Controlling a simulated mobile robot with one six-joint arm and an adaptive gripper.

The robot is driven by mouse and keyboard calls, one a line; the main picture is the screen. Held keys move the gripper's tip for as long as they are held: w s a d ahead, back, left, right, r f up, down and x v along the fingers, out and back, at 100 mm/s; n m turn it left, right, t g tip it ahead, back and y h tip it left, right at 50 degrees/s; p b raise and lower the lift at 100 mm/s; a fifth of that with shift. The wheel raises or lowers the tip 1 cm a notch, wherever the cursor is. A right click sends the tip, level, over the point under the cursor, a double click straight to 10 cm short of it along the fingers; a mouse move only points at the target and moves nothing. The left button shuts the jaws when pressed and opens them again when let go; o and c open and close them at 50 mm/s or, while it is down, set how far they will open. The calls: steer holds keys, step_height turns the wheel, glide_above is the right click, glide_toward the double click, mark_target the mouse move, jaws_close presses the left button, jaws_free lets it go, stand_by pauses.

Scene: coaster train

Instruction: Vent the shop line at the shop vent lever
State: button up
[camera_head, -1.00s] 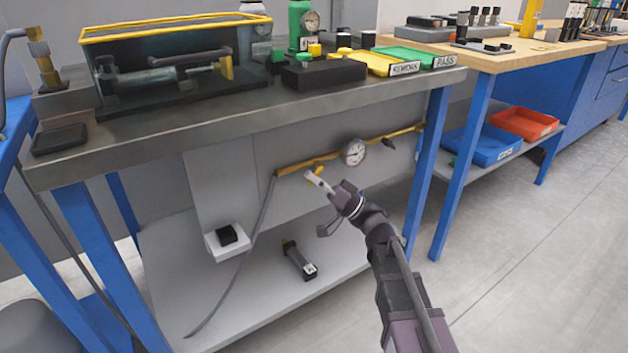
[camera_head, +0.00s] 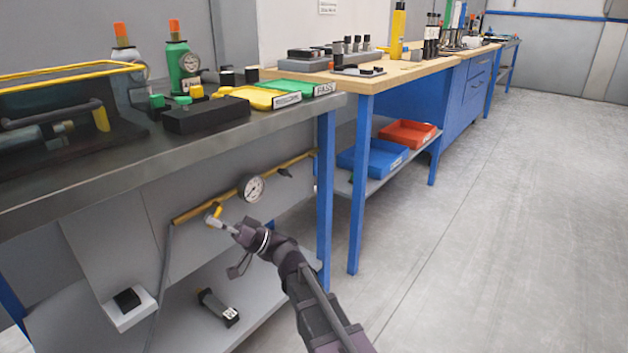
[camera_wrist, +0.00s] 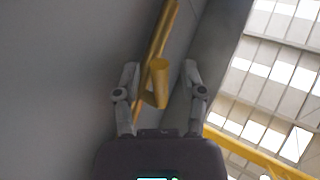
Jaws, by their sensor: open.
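A yellow lever (camera_head: 215,210) sits on a yellow pipe (camera_head: 190,214) that runs along the grey panel under the metal bench. A round white pressure gauge (camera_head: 251,187) is on the pipe to the right of the lever. My gripper (camera_head: 211,220) is at the lever, with its fingers partly overlapping it. In the wrist view my gripper (camera_wrist: 160,72) is open, and the yellow lever (camera_wrist: 157,82) stands between the two fingers with a gap on both sides. I cannot tell if either finger touches it. No label naming the lever is readable.
A small dark handle (camera_head: 285,172) is on the pipe right of the gauge. A grey hose (camera_head: 164,270) hangs from the pipe's left end. A blue bench leg (camera_head: 326,190) stands right of my arm. The floor (camera_head: 490,220) at right is clear.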

steer(key=shift+w+n+g+h, duration=0.1)
steer(key=shift+n+g+h, duration=0.2)
steer(key=shift+n+g, duration=0.1)
steer(key=n+h+p, duration=0.1)
steer(key=n+g+h+p, duration=0.1)
steer(key=n+h+p, duration=0.1)
steer(key=p, duration=0.1)
steer(key=shift+w+d+n+g, duration=0.3)
steer(key=shift+w, duration=0.05)
steer(key=w+d+f+n+h+p, duration=0.1)
steer(key=w+d+n+h+p, duration=0.35)
steer(key=d, duration=0.85)
steer(key=s+d+r+m+t+h+p, duration=0.4)
steer(key=s+d+r+m+h+p, duration=0.3)
steer(key=p, duration=2.4)
steer(key=d+r+m+h, duration=0.4)
steer(key=d+r+m, duration=0.2)
steer(key=m, duration=0.3)
steer(key=shift+s+d+r, duration=0.2)
steer(key=shift+d+r, duration=0.05)
steer(key=shift+d, duration=0.15)
steer(key=shift+m, duration=0.25)
